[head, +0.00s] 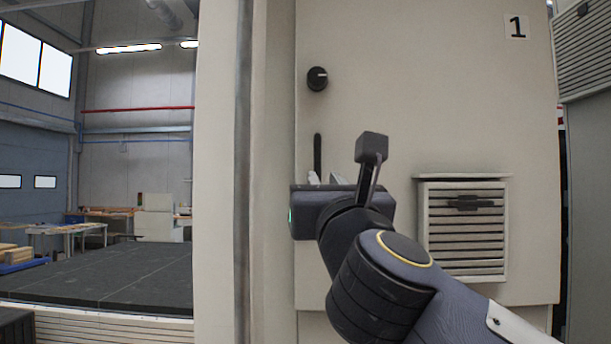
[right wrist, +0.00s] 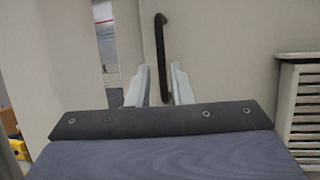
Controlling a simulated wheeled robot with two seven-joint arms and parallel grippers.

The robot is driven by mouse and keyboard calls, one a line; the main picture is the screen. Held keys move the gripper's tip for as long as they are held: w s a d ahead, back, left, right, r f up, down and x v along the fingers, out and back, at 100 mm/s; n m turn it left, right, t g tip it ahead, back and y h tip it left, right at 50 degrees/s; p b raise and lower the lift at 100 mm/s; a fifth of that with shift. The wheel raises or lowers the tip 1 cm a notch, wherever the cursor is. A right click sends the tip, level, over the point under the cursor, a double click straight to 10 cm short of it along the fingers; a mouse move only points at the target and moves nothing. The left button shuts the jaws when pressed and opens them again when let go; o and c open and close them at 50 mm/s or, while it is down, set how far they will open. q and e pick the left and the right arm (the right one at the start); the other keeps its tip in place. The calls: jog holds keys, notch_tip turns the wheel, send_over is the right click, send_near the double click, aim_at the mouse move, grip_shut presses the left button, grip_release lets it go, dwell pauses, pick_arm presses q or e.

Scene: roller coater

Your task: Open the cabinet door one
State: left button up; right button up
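Cabinet door one (head: 440,110) is a beige panel marked with a "1" label (head: 516,27), and it looks closed. Its dark vertical bar handle (head: 317,150) is near the left edge; the arm hides the lower part in the head view. In the right wrist view the handle (right wrist: 160,50) runs down between the two pale fingers. My right gripper (right wrist: 160,70) is open, with a gap on each side of the handle. I cannot tell whether the fingertips reach around the bar or stop short of it. My left gripper is not in view.
A black knob (head: 317,78) sits above the handle. A louvred vent (head: 463,230) sticks out from the door at lower right. A beige frame post (head: 222,170) stands left of the door. Further left lies a dark flat surface (head: 110,275).

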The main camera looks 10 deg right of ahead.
aim_at(318, 168)
jog(key=p+x, duration=0.3)
jog(key=x, duration=0.3)
jog(key=shift+w+r, duration=0.2)
jog(key=shift+w, duration=0.4)
jog(key=shift+d, duration=0.1)
grip_shut()
